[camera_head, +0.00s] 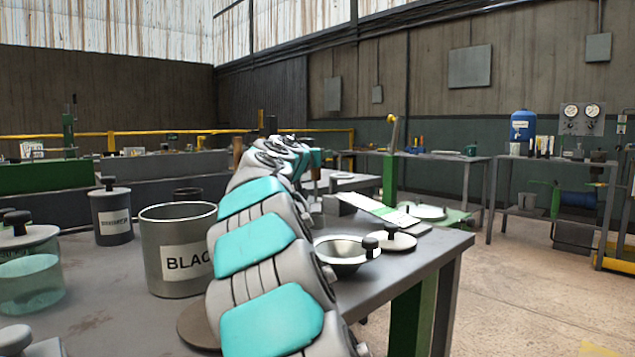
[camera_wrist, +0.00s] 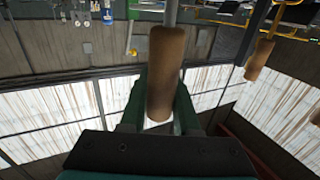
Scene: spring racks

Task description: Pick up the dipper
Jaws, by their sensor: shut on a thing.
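The dipper's brown wooden handle (camera_wrist: 164,62) stands between the two green fingers of my gripper (camera_wrist: 159,88) in the wrist view. The fingers are shut on it from both sides. A thin grey rod runs on from the handle to the top edge of that view. The dipper's bowl is out of the wrist view. In the head view my grey and teal arm reaches over the bench and hides most of the gripper.
A second wooden handle (camera_wrist: 258,60) shows at the right in the wrist view. A metal pot labelled "BLAC" (camera_head: 165,268) stands left of my arm on the bench. A metal bowl (camera_head: 345,254) and a lid (camera_head: 391,242) lie to its right. A glass jar (camera_head: 30,280) stands far left.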

